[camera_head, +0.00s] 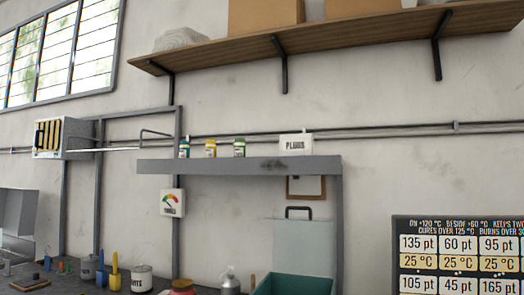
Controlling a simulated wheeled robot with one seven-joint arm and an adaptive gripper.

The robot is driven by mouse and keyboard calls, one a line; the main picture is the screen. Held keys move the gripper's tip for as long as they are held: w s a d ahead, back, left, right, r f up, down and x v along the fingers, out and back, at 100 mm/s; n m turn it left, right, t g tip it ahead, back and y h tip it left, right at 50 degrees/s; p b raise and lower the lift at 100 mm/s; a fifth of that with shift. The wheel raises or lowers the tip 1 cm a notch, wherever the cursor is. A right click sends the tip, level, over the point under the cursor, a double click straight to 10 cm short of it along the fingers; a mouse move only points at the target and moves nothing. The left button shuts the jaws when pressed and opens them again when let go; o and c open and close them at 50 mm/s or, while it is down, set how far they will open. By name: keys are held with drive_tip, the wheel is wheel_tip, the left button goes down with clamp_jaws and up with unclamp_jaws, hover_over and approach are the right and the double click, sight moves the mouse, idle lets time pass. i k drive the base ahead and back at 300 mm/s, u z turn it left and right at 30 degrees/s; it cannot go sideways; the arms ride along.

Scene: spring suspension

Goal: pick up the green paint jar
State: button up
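Three small paint jars stand in a row on a grey metal shelf (240,166) on the wall. The right one is a green jar (239,147) with a pale label. The middle one is a yellow jar (211,148). The left one is a teal jar (184,149) with a pale label. The jars stand upright and apart from each other. My gripper is not in this view.
The bench below holds a white can (141,279), a teal bin (294,285) and tools. A wooden shelf (340,37) is above.

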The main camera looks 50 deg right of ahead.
sight(240, 145)
drive_tip(key=z, duration=1.25)
